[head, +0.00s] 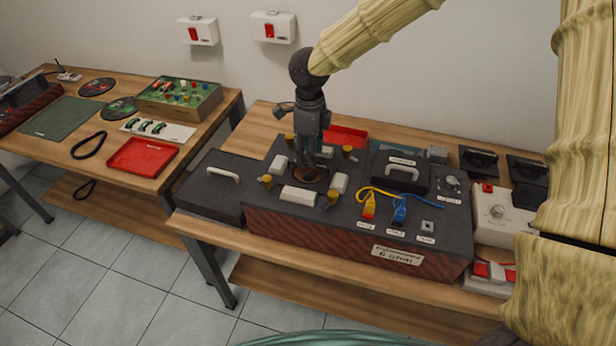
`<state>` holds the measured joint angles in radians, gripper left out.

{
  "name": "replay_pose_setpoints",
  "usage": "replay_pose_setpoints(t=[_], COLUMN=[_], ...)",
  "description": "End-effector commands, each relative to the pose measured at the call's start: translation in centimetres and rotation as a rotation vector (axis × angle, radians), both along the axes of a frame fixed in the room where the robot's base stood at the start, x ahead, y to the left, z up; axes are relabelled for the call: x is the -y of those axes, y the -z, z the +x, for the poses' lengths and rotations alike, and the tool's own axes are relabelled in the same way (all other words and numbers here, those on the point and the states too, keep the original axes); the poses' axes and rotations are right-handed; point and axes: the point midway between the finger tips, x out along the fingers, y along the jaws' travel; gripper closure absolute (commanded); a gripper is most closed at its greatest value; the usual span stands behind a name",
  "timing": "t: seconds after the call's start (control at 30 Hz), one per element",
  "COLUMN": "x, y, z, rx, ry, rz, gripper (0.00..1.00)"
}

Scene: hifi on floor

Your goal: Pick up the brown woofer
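The brown woofer (309,174) appears as a round brown piece on the dark top of a hi-fi cabinet (330,224), among light clips and brass-coloured knobs. My gripper (310,162) points straight down right over it, with its fingertips at or very near it. The fingers cover part of the woofer. I cannot tell whether they touch it, or whether they are open or closed on it.
White blocks (298,195) and brass-coloured knobs (327,200) stand close around the woofer. A black handled box (401,175) and yellow and blue cables (400,210) lie to the right. A red tray (346,136) is behind. A second table (75,170) stands left.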

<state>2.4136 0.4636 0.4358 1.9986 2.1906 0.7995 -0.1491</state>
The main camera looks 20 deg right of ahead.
Motion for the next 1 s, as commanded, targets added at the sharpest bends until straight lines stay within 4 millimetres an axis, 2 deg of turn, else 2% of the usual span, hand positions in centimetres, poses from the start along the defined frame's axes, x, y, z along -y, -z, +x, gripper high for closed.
replay_pose_setpoints(t=[0.17,0.53,1.0], x=[0.0,-0.2,-0.3], y=[0.9,4.8,5.3], z=[-0.1,-0.1,-0.1], rx=[-0.002,-0.001,0.001], ry=[0.001,0.003,0.002], rz=[-0.002,-0.001,0.0], gripper=[0.61,0.61,0.61])
